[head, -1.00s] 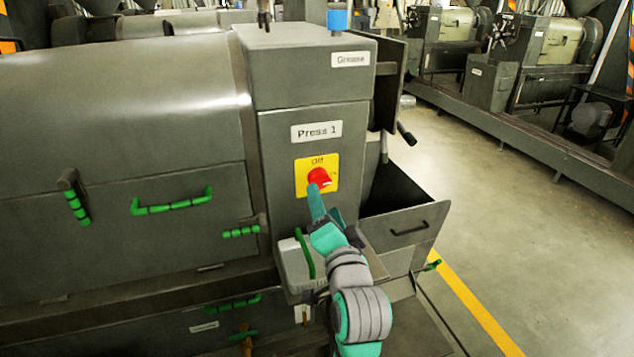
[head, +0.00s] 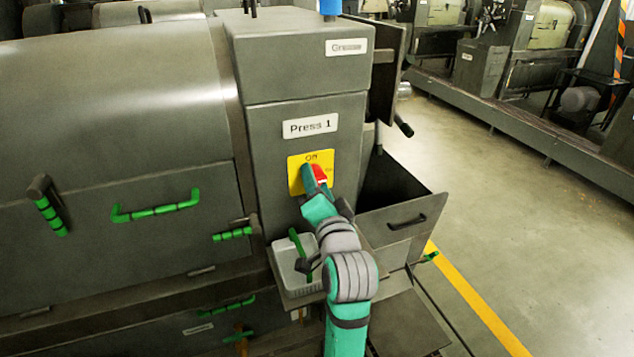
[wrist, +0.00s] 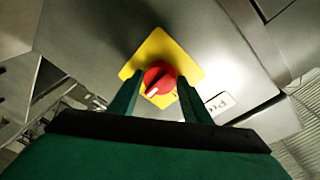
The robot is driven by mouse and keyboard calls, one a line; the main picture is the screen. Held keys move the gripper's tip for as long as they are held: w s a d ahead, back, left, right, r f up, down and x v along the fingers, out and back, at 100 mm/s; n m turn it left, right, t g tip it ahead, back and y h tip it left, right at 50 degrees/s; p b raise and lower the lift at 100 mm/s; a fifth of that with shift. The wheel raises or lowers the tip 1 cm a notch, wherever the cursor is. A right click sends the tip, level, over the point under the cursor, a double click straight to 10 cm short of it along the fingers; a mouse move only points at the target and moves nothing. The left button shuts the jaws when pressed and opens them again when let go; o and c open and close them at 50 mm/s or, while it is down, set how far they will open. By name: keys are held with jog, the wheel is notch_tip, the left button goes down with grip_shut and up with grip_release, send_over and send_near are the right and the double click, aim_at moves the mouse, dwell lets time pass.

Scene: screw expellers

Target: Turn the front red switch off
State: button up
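The red switch (head: 320,172) is a round knob on a yellow plate (head: 295,181) below the "Press 1" label on the grey press. In the head view my green gripper (head: 312,178) reaches up to it, its fingertips covering the knob's left part. In the wrist view the red switch (wrist: 160,77) shows between the two finger tips, with a small gap visible on each side. Its white pointer mark faces down-left there. My gripper is open, and I cannot tell whether a finger touches the knob.
A light tray (head: 291,269) with a green handle sits below the switch, close to my arm. An open grey bin (head: 405,220) stands to the right. Green handles (head: 157,210) line the press at left. Clear floor lies beyond the yellow line (head: 480,305).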

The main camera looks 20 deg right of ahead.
jog(key=c, duration=0.5)
jog(key=shift+s+a, duration=0.1)
jog(key=shift+f+n+t+y, duration=0.1)
jog(key=shift+n+t+y, duration=0.25)
jog(key=shift+n, duration=2.9)
jog(key=shift+n+t+y, duration=0.2)
jog(key=shift+n+y, duration=0.25)
jog(key=shift+n, duration=2.85)
jog(key=shift+f+n+t+y, duration=0.1)
jog(key=shift+n+t+y, duration=0.25)
jog(key=shift+n, duration=2.9)
jog(key=o, duration=1)
jog(key=shift+o, duration=0.2)
